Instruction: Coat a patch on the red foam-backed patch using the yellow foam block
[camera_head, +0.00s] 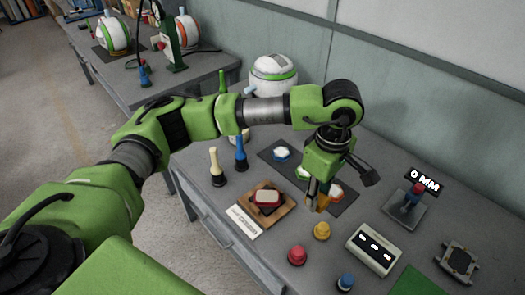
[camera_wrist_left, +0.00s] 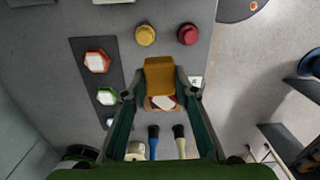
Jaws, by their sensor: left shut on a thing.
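My left gripper (camera_head: 318,200) points down above the table and is shut on the yellow foam block (camera_head: 323,204). The block also shows between the fingers in the left wrist view (camera_wrist_left: 159,76). The red foam-backed patch (camera_head: 337,191) is a white-topped hexagon with a red-orange rim on the dark mat (camera_head: 345,205). In the head view it is partly behind the gripper; in the left wrist view the patch (camera_wrist_left: 97,61) is clear of it, to its left. I cannot tell the block's exact height. My right gripper is not in view.
Green-rimmed (camera_head: 302,172) and blue-rimmed (camera_head: 282,154) hexagons share the mat. A wooden board (camera_head: 285,208) with a red dish stands left of the gripper. Yellow (camera_head: 321,231) and red (camera_head: 297,255) knobs, a pale box (camera_head: 373,249) and a gauge stand (camera_head: 407,208) are nearby.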

